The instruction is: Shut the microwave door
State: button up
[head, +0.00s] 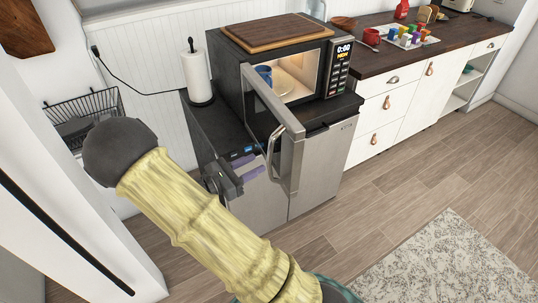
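The microwave (238,77) stands on a dark counter with its cavity lit. Its door (274,102) is swung well open on its left-side hinge and sticks out toward me. The looped metal handle (271,152) is on the door's left-facing outer side, near the free end. My gripper (254,167) is on that outer side, just left of the handle. Its two purple-padded fingers look parted and point toward the handle, with nothing seen between them. I cannot tell whether they touch the handle or door. A blue cup (264,74) shows inside the cavity.
A wooden board (276,32) lies on top of the microwave. A paper towel roll (197,75) stands left of it. A counter (380,58) with a tray of colourful cups (408,38) runs right. The floor (390,190) ahead is clear to the rug (440,265).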

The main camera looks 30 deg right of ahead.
aim_at(267, 158)
jog(key=d, duration=0.6)
jog(key=shift+w+p, duration=0.3)
jog(key=shift+w, duration=0.05)
grip_shut()
